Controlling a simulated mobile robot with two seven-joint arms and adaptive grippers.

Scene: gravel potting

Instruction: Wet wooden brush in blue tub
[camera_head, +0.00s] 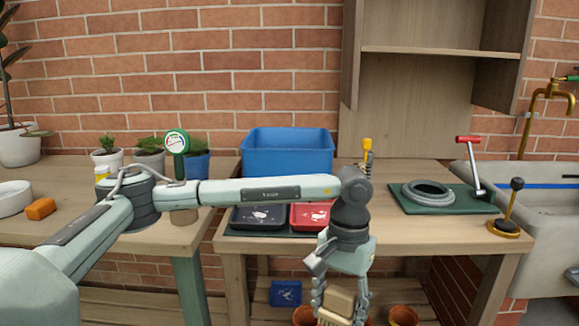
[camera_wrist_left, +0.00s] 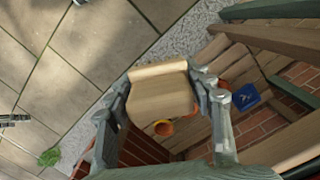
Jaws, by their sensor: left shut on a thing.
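The blue tub (camera_head: 287,155) stands at the back of the middle table, against the brick wall. My left gripper (camera_head: 340,302) hangs in front of that table's front edge, below the top and to the right of the tub. It is shut on the wooden brush (camera_head: 341,299), a pale wood block that also shows between the fingers (camera_wrist_left: 160,125) in the left wrist view (camera_wrist_left: 161,93). The brush is well apart from the tub. The inside bottom of the tub is hidden. My right gripper is not in view.
A black tray (camera_head: 259,217) and a red tray (camera_head: 308,216) lie in front of the tub, partly behind my arm. A green mat (camera_head: 447,207) with a grey ring is at right. Orange pots (camera_head: 403,315) sit on the lower shelf. A wooden shelf unit (camera_head: 416,50) rises behind.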

